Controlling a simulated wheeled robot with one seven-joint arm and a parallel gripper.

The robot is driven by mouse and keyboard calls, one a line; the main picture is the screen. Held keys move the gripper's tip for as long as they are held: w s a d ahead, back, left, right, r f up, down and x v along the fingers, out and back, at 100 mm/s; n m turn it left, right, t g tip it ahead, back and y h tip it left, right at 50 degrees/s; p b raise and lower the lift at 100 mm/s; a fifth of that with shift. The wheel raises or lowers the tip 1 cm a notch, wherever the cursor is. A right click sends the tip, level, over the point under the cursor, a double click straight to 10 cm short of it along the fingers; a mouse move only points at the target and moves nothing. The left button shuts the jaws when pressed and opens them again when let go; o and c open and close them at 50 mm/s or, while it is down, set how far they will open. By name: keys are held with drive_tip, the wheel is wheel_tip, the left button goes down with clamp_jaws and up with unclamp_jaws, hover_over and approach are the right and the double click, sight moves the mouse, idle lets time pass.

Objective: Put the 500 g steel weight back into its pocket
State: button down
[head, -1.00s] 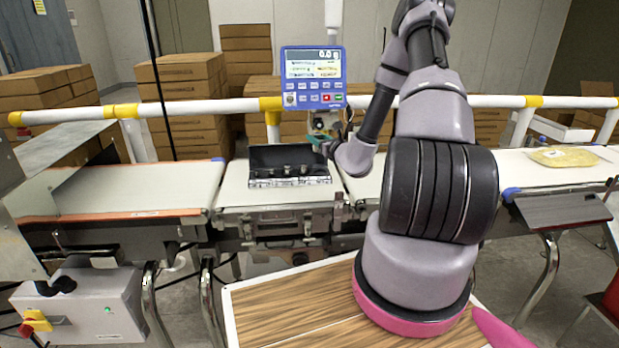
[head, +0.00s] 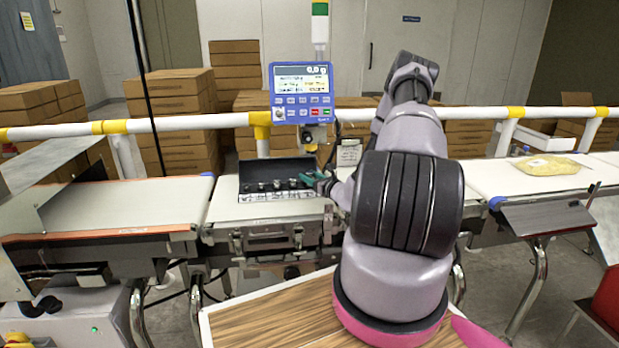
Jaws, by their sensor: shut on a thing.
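The open weight case (head: 278,196), with a dark raised lid and a pale front with markings, sits on the weighing section of the belt. Several small steel weights (head: 277,185) stand in a row inside it. My gripper (head: 322,183) is low at the right end of the case, beside its rim. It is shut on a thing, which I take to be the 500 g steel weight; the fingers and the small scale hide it. The pocket at the right end of the case is partly hidden by my gripper, so I cannot tell whether the weight touches it.
A blue display unit (head: 301,93) stands behind the case, in front of a white rail (head: 190,122). An empty belt (head: 110,208) runs to the left. A yellowish bag (head: 546,165) lies on the right belt. Stacked cardboard boxes (head: 175,108) stand behind the rail.

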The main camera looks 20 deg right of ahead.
drive_tip(key=shift+f, duration=0.1)
drive_tip(key=shift+c, duration=1.9)
unclamp_jaws()
